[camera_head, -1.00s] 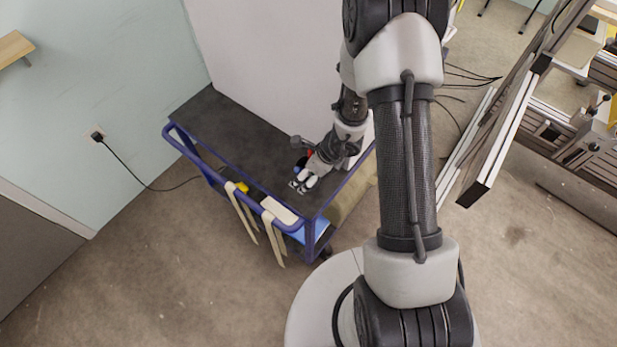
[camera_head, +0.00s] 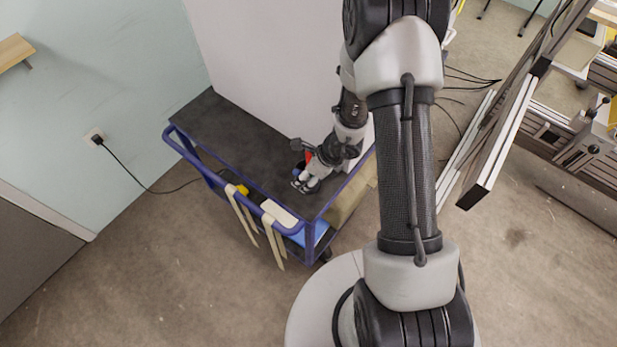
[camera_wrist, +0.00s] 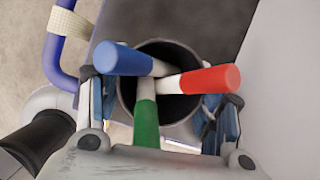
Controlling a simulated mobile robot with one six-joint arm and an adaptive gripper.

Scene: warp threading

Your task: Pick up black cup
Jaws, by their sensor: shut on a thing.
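The black cup (camera_wrist: 183,57) is upright in the wrist view, seen from above. Three handles stick out of it: a blue one (camera_wrist: 122,59), a red one (camera_wrist: 211,79) and a green one (camera_wrist: 146,124). My gripper (camera_wrist: 160,108) has one finger on each side of the cup and is shut on it. In the head view my gripper (camera_head: 304,183) is low over the right end of the dark cart top (camera_head: 235,130). There the cup is mostly hidden by my gripper, and only the red and blue handles show.
The cart has a blue rail (camera_head: 215,180) with pale straps (camera_head: 243,213) hanging from it. A white panel (camera_head: 270,60) stands along the back of the cart top. An aluminium frame (camera_head: 505,140) is at the right. The left part of the cart top is clear.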

